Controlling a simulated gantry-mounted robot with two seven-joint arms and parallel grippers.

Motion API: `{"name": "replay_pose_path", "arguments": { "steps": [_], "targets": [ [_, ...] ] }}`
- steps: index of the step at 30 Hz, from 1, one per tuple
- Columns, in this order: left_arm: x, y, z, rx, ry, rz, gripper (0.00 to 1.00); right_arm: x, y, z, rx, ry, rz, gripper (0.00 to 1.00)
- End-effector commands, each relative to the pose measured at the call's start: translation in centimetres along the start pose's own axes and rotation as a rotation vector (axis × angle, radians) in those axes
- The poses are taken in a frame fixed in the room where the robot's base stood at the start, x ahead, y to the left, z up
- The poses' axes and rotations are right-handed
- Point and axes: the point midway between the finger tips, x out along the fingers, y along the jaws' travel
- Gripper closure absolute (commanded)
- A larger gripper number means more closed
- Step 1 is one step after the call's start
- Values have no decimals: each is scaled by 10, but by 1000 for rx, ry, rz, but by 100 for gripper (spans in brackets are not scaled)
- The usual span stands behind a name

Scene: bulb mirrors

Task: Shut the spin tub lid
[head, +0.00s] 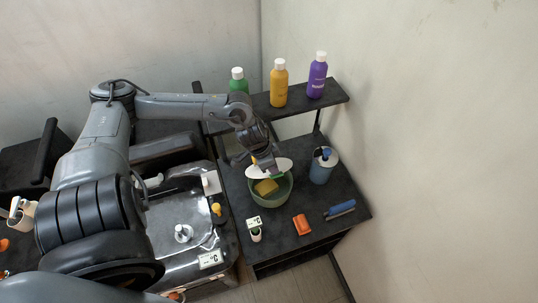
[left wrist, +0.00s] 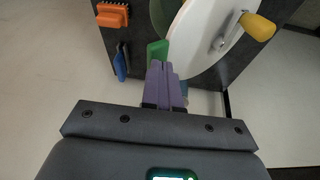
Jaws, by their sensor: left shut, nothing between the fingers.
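The spin tub (head: 281,197) is a green round bowl on the dark table, with a yellow block (head: 267,187) inside. Its white disc lid (head: 284,165) stands raised and tilted at the tub's far side, so the tub's mouth is open. In the left wrist view the lid (left wrist: 205,45) fills the upper right, with a yellow knob (left wrist: 258,27) on its face. My left gripper (head: 266,166) is shut and empty, at the raised lid. My right gripper is not visible.
A blue bottle (head: 322,168) stands right of the tub. A shelf (head: 330,96) with several bottles is behind. A metal basin (head: 165,222) is left.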

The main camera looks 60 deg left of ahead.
Motion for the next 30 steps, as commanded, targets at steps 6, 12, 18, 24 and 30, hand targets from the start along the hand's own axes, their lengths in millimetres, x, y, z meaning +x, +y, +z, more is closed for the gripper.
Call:
{"name": "replay_pose_path", "arguments": {
  "steps": [6, 12, 18, 24, 30],
  "targets": [
    [34, 28, 6, 62, -13, -175, 100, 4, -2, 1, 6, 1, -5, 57],
    [46, 30, 12, 86, -27, -262, 100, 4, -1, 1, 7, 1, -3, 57],
    [47, 30, 13, 85, -28, -261, 100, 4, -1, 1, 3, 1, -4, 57],
    [46, 30, 13, 85, -28, -260, 100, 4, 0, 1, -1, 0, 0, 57],
    [46, 30, 12, 85, -28, -260, 100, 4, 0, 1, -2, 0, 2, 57]
  ]
}}
